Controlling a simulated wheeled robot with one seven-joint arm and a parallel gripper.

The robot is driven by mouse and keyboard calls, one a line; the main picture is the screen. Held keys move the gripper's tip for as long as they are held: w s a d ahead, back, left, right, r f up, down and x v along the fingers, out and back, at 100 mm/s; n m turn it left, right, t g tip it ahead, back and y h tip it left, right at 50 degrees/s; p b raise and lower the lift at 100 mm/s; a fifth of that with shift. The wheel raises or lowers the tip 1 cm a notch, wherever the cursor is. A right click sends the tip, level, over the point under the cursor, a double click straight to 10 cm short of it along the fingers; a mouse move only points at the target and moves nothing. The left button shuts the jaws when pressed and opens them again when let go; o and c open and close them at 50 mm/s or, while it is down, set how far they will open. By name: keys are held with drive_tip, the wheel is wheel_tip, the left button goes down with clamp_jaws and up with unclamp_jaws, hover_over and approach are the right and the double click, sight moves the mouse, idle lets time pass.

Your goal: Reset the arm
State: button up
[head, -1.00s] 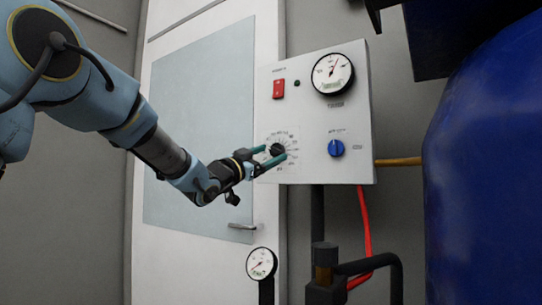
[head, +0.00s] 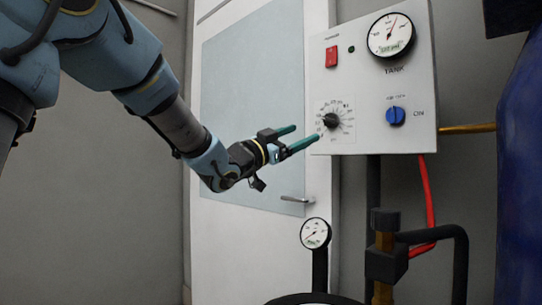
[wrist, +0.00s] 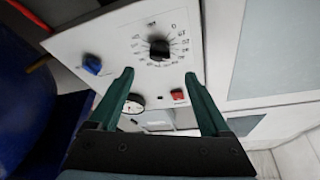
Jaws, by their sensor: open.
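My gripper (head: 305,136) is open and empty, with its two teal fingers spread. In the head view it is in front of the door, just left of the white control panel (head: 372,140). The black knob (head: 330,120) with its printed dial is on the panel's lower left, apart from the fingers. In the wrist view the open fingers (wrist: 160,85) point toward the panel, and the black knob (wrist: 159,49) shows beyond them, between and above the tips.
The panel also carries a red switch (head: 332,57), a tank gauge (head: 391,35) and a blue knob (head: 395,116). A small gauge (head: 315,233) and black pipe (head: 440,235) stand below. A large blue tank (head: 518,180) is at right. Free wall is at left.

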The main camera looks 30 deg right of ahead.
drive_tip(key=w+a+f+n+t+y, duration=0.75)
drive_tip(key=w+a+f, duration=0.25)
drive_tip(key=w+f, duration=0.25)
drive_tip(key=w+a+f+n+y, duration=0.2)
drive_tip(key=a+f+n+y, duration=0.15)
drive_tip(key=a+f, duration=0.45)
drive_tip(key=w+a+f+n+y, duration=0.25)
drive_tip(key=a+f+y, duration=0.3)
drive_tip(key=a, duration=0.45)
drive_tip(key=s+a+f+n+g+y, duration=0.35)
drive_tip(key=s+a+f, duration=0.35)
drive_tip(key=a+f, duration=0.45)
drive_tip(key=s+a+f+n+g+y, duration=0.2)
drive_tip(key=s+a+f+n+g, duration=0.25)
drive_tip(key=s+a, duration=0.6)
wheel_tip(320, 180, up, 16)
drive_tip(key=s+d+m+p, duration=0.1)
drive_tip(key=p, duration=1.5)
drive_tip(key=shift+d, duration=0.3)
drive_tip(key=shift+s, duration=0.1)
